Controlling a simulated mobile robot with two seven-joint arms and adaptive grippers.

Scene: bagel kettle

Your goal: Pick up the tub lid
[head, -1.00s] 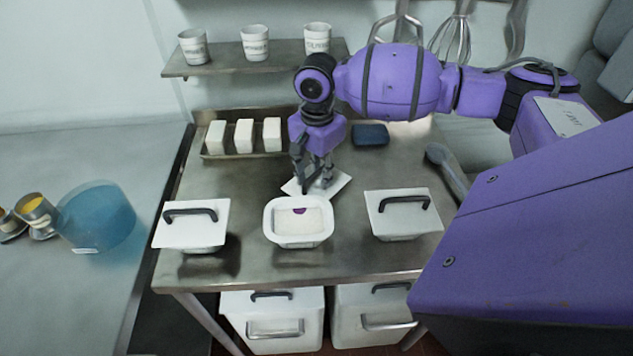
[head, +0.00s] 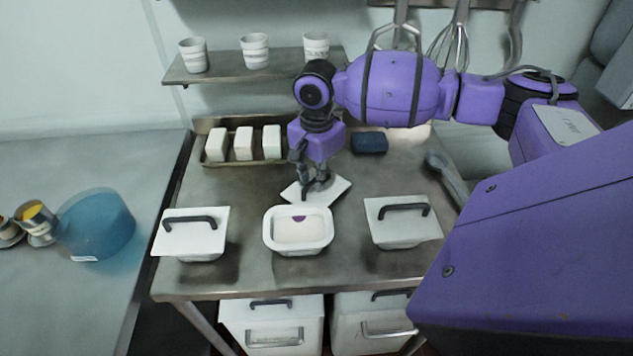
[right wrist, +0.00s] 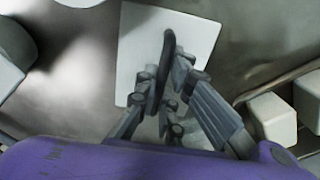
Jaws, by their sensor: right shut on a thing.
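The tub lid (head: 336,189) is a white square plate with a dark bar handle. It lies on the steel table just behind the open middle tub (head: 298,243). My right gripper (head: 318,186) points down over it, its fingers closed on the handle. In the right wrist view the lid (right wrist: 190,35) and its dark handle (right wrist: 165,70) show, with the fingers of the right gripper (right wrist: 172,95) on both sides of the handle. The middle tub holds white contents with a small purple mark. My left gripper is not in view.
Lidded tubs stand left (head: 190,240) and right (head: 403,225) of the middle tub. A tray (head: 205,160) with white blocks, a dark blue block (head: 369,142) and a spoon-like tool (head: 445,175) are farther back. A blue translucent container (head: 95,225) stands at left.

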